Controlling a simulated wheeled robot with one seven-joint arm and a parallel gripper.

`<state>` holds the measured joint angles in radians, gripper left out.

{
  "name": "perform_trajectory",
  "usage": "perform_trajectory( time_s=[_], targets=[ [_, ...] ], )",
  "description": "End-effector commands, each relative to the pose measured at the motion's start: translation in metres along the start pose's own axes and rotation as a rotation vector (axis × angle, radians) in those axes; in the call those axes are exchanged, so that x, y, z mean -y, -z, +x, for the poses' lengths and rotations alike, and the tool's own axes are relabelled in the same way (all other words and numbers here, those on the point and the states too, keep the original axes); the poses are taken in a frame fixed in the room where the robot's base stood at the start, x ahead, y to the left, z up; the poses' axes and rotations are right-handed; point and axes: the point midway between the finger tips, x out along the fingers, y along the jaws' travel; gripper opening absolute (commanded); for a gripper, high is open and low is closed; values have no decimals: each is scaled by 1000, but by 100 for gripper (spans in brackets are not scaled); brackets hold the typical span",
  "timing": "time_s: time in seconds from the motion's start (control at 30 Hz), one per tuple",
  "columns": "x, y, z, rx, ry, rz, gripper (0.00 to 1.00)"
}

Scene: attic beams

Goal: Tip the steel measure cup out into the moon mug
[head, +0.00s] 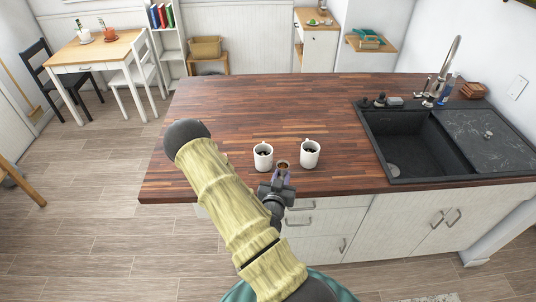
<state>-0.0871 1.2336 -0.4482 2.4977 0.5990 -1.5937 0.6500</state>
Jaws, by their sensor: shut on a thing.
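Two white mugs with dark marks stand upright on the wooden counter (230,115), a left mug (263,157) and a right mug (310,155). The marks are too small to tell which is the moon mug. My gripper (280,178) is at the counter's front edge, just in front of the gap between the mugs. It is shut on a small cup (283,165) with a brownish inside, which I take to be the steel measure cup. The cup looks roughly upright. My gripper hides part of it, and its height above the counter is hard to tell.
A dark sink (405,140) with a tall tap (443,70) is set into the counter at the right. The counter behind and left of the mugs is clear. A small table (95,50) with chairs stands far back at the left.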

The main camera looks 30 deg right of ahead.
Motion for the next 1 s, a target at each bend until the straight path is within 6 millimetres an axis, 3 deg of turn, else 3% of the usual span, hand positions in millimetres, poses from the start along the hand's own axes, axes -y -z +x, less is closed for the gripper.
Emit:
perform_trajectory(
  time_s=[0.27,0.57,0.8,1.0],
  targets=[
    [66,-17,-9,-4,209,-34,1],
    [141,-45,-33,-6,455,-71,1],
    [191,-80,-59,-7,636,-92,1],
    [218,-116,-74,-8,741,-103,1]
  ],
)
